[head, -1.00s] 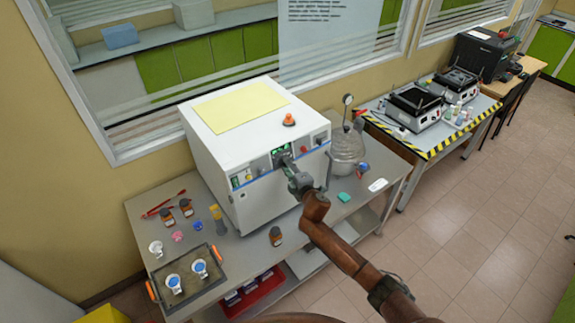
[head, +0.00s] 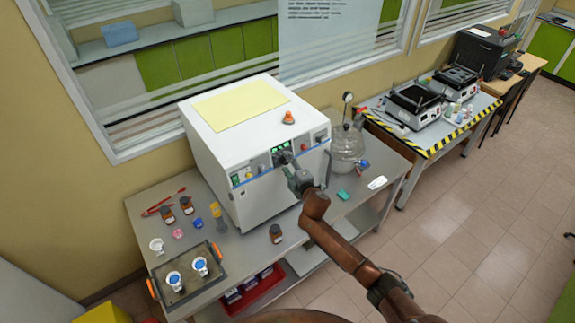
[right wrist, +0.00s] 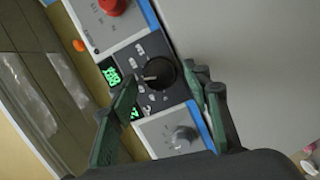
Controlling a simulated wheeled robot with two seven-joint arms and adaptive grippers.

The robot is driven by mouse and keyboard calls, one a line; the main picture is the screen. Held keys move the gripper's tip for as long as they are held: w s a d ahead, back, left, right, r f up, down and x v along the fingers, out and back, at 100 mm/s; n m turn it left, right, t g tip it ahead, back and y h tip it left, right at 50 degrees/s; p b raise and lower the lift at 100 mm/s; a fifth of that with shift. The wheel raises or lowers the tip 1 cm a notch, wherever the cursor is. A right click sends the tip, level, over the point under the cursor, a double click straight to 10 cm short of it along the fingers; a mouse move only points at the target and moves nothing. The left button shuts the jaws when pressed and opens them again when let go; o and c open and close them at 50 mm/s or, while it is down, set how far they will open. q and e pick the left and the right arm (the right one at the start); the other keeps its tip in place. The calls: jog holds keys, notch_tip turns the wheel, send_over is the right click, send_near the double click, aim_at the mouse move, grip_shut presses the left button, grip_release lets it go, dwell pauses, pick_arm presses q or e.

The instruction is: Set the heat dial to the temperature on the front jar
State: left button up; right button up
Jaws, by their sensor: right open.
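The heat dial (right wrist: 160,74) is a black round knob with a light pointer on the machine's dark panel, beside green lit displays (right wrist: 112,76). My right gripper (right wrist: 166,80) is open, with one finger on each side of the dial in the right wrist view; I cannot tell whether they touch it. In the head view, my right gripper (head: 288,160) is at the front panel of the white machine (head: 262,195) and hides the dial. The front jar (head: 276,233) is brown with a pale label, standing before the machine; its label is unreadable. My left gripper is not in view.
A grey knob (right wrist: 183,136) and a red button (right wrist: 113,5) flank the dial's panel. A tray (head: 195,290) with two white-and-blue cups and several small jars stand at the left of the table. A glass vessel (head: 347,145) stands right of the machine.

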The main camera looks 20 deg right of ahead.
jog(key=shift+s, duration=0.1)
jog(key=v, duration=1.1)
jog(key=shift+s, duration=0.4)
jog(key=shift+r, duration=0.1)
